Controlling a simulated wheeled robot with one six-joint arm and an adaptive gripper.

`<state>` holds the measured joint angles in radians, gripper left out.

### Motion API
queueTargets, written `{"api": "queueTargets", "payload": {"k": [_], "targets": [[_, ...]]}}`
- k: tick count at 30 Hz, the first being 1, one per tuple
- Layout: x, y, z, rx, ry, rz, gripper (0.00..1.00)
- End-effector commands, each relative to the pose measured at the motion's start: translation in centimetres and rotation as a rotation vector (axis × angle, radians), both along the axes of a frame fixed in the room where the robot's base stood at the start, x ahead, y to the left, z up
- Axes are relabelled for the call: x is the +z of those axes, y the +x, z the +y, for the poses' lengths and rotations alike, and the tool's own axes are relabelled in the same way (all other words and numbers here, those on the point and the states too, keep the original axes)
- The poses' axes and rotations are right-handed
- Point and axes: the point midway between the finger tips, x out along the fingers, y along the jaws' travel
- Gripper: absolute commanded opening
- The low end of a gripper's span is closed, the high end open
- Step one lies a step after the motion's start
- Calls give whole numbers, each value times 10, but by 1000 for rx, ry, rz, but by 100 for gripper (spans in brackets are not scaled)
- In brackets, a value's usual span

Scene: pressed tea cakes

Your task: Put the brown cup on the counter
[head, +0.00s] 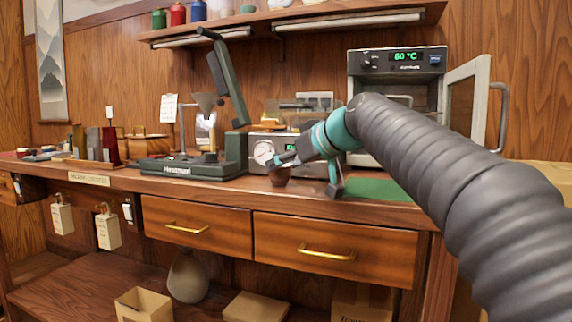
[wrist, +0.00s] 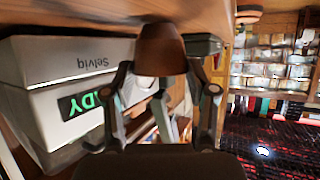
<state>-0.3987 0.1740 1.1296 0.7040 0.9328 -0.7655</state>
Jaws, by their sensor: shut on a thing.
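The small brown cup (head: 279,177) is at the front of the scale box, low over the wooden counter (head: 222,190). It also shows in the wrist view (wrist: 162,48), between the fingertips. My gripper (head: 288,160) reaches in from the right and is shut on the cup; its two fingers also show in the wrist view (wrist: 161,76). The cup's base is very close to the counter top; I cannot tell whether it touches. Part of the cup is hidden behind the fingers in the head view.
A grey device with a dial (head: 264,150) stands just behind the cup. A dark green press marked Hessman (head: 185,168) is to the left. A green mat (head: 375,188) lies to the right, before an open-doored oven (head: 397,62). Bare counter lies in front.

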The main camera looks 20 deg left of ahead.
Motion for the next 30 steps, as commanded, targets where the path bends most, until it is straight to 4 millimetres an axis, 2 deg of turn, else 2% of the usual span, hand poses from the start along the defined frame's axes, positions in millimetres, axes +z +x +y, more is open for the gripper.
{"api": "queueTargets", "payload": {"k": [3,4,6,7,20,23,30], "targets": [[-4,0,0,0,0,0,23],[-4,0,0,0,0,0,60],[-3,0,0,0,0,0,77],[-3,0,0,0,-1,1,82],[2,-1,-2,-1,0,0,82],[7,-7,-12,-1,0,0,82],[28,-30,-49,-2,0,-1,82]]}}
